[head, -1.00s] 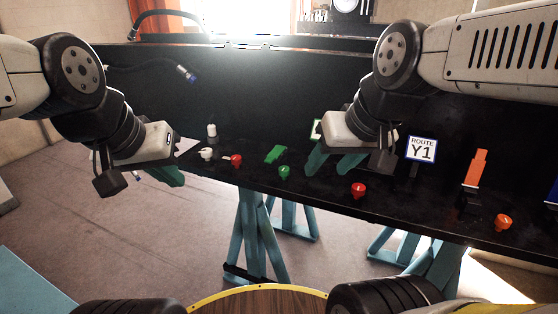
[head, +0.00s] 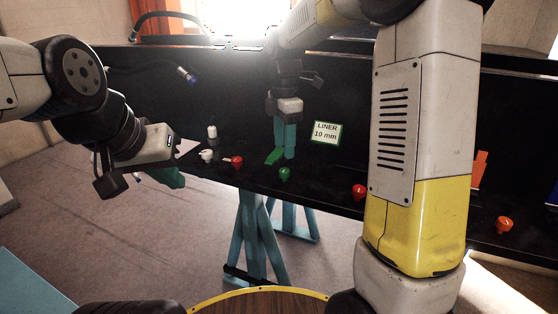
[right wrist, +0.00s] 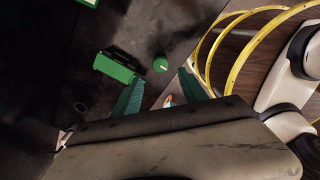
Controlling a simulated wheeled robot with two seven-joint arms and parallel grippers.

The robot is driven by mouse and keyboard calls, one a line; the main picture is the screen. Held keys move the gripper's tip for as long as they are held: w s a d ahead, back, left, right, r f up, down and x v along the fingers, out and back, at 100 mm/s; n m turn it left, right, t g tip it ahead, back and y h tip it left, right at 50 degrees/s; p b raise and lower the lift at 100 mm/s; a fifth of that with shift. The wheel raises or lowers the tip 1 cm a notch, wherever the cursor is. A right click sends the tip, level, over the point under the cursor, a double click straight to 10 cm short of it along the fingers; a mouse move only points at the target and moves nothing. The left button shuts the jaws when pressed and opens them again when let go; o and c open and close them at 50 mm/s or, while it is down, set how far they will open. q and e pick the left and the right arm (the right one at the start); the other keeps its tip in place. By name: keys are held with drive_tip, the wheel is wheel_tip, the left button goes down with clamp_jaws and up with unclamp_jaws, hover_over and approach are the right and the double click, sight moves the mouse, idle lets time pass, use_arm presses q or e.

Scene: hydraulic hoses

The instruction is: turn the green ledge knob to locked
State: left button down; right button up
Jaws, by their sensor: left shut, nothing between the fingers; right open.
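The round green knob (head: 285,173) stands at the front edge of the black ledge, just in front of a green lever-like piece (head: 273,157). In the right wrist view the green knob (right wrist: 160,65) lies ahead of my open fingers, and the green piece (right wrist: 113,67) is left of it. The knob's setting is too small to read. My right gripper (head: 285,155) points down just behind the knob, open and empty, apart from the knob. It also shows in the right wrist view (right wrist: 162,77). My left gripper (head: 177,181) is shut and empty off to the left.
Red knobs (head: 237,161) and (head: 359,191) stand either side along the ledge (head: 320,195), and an orange-red knob (head: 504,224) is further right. A "LINER 10 mm" sign (head: 326,132) stands behind. A hose with a blue end (head: 190,78) hangs at the back left.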

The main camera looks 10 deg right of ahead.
sight(284, 170)
wheel_tip(284, 170, down, 7)
drive_tip(key=shift+f, duration=0.1)
idle(0.3)
drive_tip(key=shift+c, duration=0.4)
clamp_jaws()
